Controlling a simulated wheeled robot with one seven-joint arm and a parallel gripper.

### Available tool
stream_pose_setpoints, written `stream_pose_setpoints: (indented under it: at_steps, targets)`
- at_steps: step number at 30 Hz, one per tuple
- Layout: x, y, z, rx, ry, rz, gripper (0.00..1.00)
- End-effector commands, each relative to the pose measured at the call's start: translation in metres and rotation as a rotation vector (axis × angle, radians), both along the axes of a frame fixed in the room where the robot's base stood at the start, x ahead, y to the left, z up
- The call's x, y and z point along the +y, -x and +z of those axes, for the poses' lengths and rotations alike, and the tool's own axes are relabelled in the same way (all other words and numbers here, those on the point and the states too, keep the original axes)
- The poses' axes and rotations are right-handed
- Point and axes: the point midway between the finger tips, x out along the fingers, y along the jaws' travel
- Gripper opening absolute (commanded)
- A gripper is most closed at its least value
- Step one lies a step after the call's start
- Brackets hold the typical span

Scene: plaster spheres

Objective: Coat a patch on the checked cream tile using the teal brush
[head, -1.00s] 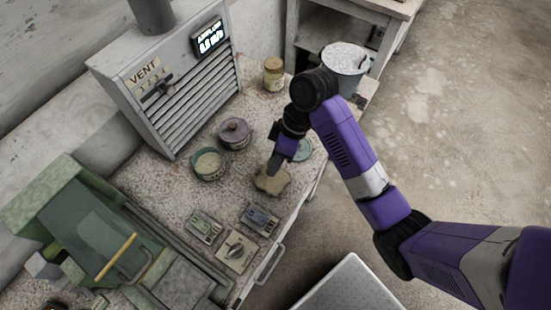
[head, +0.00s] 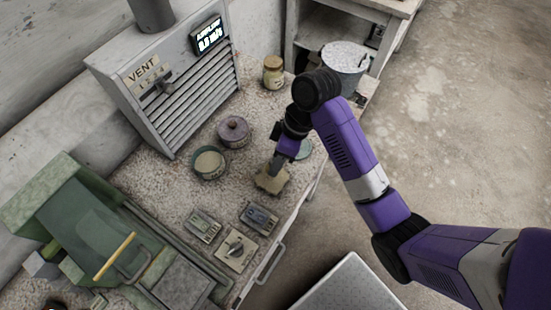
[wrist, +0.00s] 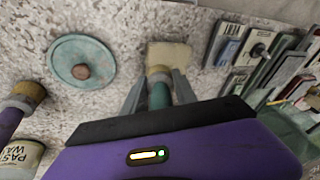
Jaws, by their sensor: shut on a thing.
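My gripper (wrist: 158,98) is shut on the teal brush (wrist: 160,93), whose handle stands between the fingers in the wrist view. The brush's tan ferrule or bristle end points down at a cream tile (wrist: 170,54). I cannot tell whether the bristles touch it. In the head view my gripper (head: 276,164) is just above the cream tile (head: 267,185), near the counter's front edge; the arm and gripper hide part of it. No check pattern or coated patch is discernible.
A teal lid (wrist: 81,62) with a brown knob lies beside the tile. A teal-rimmed pot (head: 208,164) and a purple-lidded pot (head: 234,132) stand behind. Several small panels (head: 237,250) lie nearer, beside the green machine (head: 90,230). A vent box (head: 165,85) backs the counter.

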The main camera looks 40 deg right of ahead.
Motion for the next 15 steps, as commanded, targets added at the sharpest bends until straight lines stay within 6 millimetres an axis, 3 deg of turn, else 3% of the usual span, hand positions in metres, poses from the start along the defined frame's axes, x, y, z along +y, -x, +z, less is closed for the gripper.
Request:
stream_pose_setpoints:
  at_steps: [15]
  targets:
    - [-0.004,0.013,-0.001,0.001,0.001,-0.001,0.0]
